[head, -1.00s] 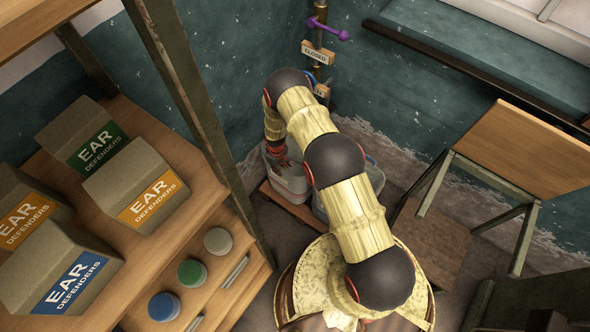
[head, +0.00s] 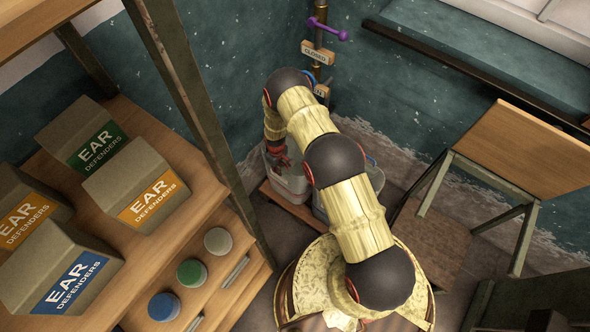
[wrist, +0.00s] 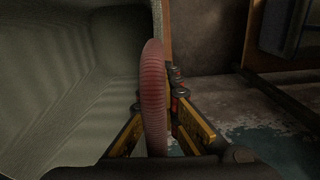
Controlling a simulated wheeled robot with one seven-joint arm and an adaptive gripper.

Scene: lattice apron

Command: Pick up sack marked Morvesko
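No sack marked Morvesko can be made out in either view. My gripper (head: 276,152) is low at the back corner, at a grey tub (head: 288,178), and my arm hides part of that area. In the wrist view, my gripper's yellow and black fingers (wrist: 156,112) stand on either side of a dull red, ribbed, curved thing (wrist: 152,90). I cannot tell what it is or whether the fingers press on it. The grey tub's inner wall (wrist: 50,100) fills the left of the wrist view. No lettering shows there.
A second grey tub (head: 374,176) is partly behind my arm. A shelf unit (head: 215,185) with ear defender boxes (head: 138,185) and round lids (head: 191,272) stands at left. A wooden-topped stand (head: 525,150) is at right. A pipe with a purple handle (head: 327,30) rises behind.

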